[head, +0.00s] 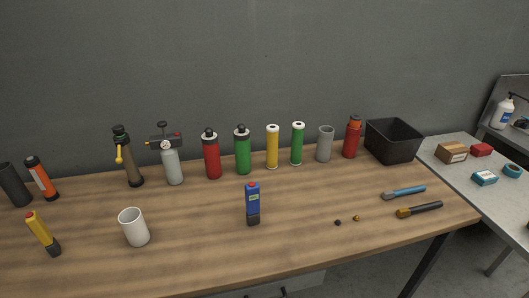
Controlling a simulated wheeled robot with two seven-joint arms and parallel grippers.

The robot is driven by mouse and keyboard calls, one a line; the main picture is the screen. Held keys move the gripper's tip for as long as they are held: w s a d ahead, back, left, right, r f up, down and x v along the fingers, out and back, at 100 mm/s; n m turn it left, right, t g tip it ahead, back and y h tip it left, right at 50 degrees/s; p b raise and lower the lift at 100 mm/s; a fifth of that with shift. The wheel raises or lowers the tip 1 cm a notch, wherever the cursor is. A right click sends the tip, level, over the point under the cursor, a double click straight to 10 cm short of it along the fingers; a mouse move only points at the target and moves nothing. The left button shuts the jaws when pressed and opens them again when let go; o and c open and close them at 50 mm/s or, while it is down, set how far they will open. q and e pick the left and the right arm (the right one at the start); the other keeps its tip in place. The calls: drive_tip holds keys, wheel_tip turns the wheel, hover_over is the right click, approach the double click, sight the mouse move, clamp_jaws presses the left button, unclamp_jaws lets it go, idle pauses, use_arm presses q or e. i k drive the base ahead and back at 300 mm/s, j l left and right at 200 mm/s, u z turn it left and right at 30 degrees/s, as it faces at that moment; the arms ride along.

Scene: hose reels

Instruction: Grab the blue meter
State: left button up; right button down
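The blue meter (252,203) stands upright on the wooden table, near the middle of the head view. It has a blue body with a small light display, a red top and a dark base. Nothing touches it, and bare wood surrounds it. Neither of my grippers shows in the head view.
A white cup (133,227) and a yellow tool (42,232) stand to the left on the table (330,265). Red, green and yellow cylinders line the back. A black bin (392,141) and two brushes (404,192) are on the right.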

sight(252, 194)
drive_tip(key=l, duration=1)
drive_tip(key=l+u, duration=0.15)
drive_tip(key=l, duration=0.8)
drive_tip(key=k, duration=0.05)
